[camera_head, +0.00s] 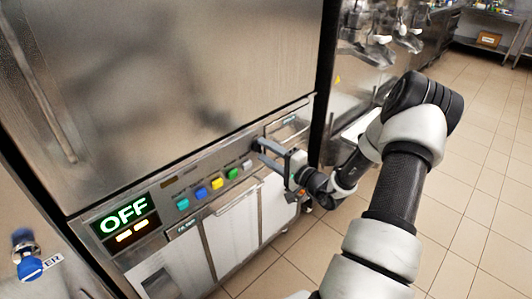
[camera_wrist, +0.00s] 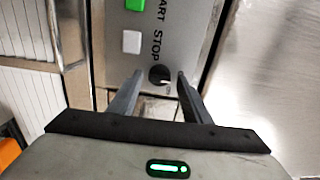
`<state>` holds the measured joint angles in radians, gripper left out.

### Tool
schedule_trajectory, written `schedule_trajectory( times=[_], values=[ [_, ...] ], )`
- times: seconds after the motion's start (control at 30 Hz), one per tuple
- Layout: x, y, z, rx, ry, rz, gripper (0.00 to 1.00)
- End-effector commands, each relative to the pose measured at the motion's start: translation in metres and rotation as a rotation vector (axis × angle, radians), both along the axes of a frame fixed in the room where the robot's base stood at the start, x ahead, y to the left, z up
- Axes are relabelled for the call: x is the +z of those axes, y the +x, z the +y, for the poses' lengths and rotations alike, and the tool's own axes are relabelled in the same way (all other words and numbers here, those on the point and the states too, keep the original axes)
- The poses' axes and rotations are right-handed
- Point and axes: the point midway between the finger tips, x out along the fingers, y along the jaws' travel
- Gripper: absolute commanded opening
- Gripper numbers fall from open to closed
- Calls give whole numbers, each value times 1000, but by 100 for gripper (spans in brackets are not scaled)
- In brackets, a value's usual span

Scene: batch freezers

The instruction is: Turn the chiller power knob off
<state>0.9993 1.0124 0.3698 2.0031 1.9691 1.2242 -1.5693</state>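A round dark knob (camera_wrist: 159,75) sits on the steel control panel beside the word STOP in the wrist view. My gripper (camera_wrist: 159,76) is open, with one fingertip on each side of the knob; I cannot tell whether they touch it. In the head view my gripper (camera_head: 260,152) is at the right end of the panel's button row and hides most of the knob. A lit display (camera_head: 126,216) at the panel's left reads OFF in green.
Teal, blue, yellow, green and white buttons (camera_head: 217,183) line the panel. A blue round knob (camera_head: 30,268), beside a label ending in ER, is at the far left. White doors (camera_head: 233,230) lie below. Open tiled floor (camera_head: 480,200) is at the right.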

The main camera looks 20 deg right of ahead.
Motion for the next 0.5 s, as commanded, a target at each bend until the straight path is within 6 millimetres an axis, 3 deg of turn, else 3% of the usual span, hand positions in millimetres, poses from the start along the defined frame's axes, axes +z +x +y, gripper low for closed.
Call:
schedule_trajectory(
  times=[0.33,0.5],
  values=[
    [0,-2,-1,0,2,2,47],
    [0,-21,-8,-1,2,4,47]
  ],
)
